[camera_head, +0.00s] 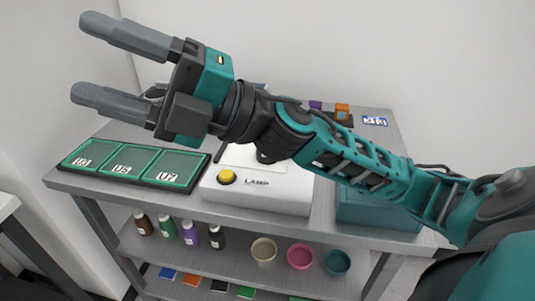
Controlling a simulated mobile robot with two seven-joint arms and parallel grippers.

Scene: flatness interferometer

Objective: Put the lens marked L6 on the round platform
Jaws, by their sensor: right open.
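My right gripper (80,56) is at the upper left, raised in front of the bench and the wall. Its two grey fingers point left, wide apart, with nothing between them. I cannot make out a lens marked L6. A dark tray (170,187) with three green-lined compartments lies at the left of the bench top; each carries a small white label, too small to read surely. A white instrument (262,190) marked LAMP, with a yellow button (227,177), stands right of the tray. My arm hides its upper part, and no round platform shows. My left gripper is out of view.
The grey bench (385,146) has a teal box (372,212) at the right, partly behind my arm. An orange block (342,111) and a blue-and-white card (375,121) lie at the back. The lower shelf (310,280) holds several bottles and three cups.

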